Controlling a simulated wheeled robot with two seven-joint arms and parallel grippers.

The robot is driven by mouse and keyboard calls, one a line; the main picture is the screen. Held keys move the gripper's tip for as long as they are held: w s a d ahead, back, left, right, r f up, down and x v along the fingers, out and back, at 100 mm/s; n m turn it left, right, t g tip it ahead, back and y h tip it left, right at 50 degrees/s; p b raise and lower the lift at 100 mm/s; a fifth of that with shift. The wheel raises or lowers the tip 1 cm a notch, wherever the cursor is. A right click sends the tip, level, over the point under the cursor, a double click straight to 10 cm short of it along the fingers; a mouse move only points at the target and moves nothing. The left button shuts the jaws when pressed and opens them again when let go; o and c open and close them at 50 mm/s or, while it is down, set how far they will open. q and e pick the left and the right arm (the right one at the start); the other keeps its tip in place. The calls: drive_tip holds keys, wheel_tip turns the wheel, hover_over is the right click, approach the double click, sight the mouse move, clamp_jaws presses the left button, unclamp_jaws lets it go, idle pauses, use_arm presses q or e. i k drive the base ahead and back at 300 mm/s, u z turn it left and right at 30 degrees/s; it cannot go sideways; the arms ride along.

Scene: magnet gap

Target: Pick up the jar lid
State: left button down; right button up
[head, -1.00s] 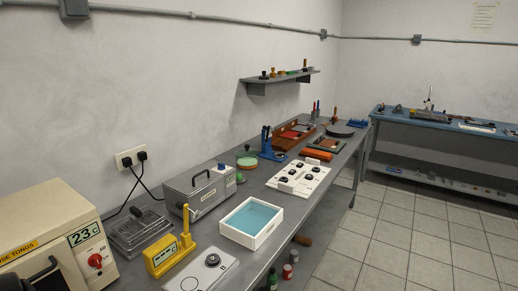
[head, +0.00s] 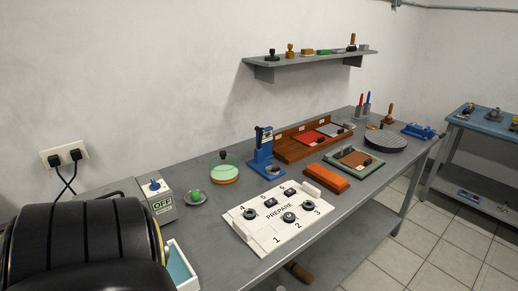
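I cannot single out the jar lid for certain. A round, shallow jar (head: 224,175) stands on the bench near the wall, with an orange lower part, a pale green upper part and a small dark knob on top. Left of it, a green knob (head: 195,194) sits on a small grey round dish. Neither of my grippers shows in the head view. A large black ribbed shape, which looks like part of my own arm, covers the lower left and hides that end of the bench.
The grey bench (head: 330,232) carries a white PREPARE board (head: 262,236), a blue stand (head: 262,150), an orange block (head: 321,178) and a green-framed tray (head: 338,155). A box marked OFF (head: 158,198) and a white tray (head: 183,276) are at left. A shelf (head: 305,58) hangs above.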

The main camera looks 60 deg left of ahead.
sight(224, 161)
drive_tip(key=i, duration=0.8)
drive_tip(key=u, duration=2.55)
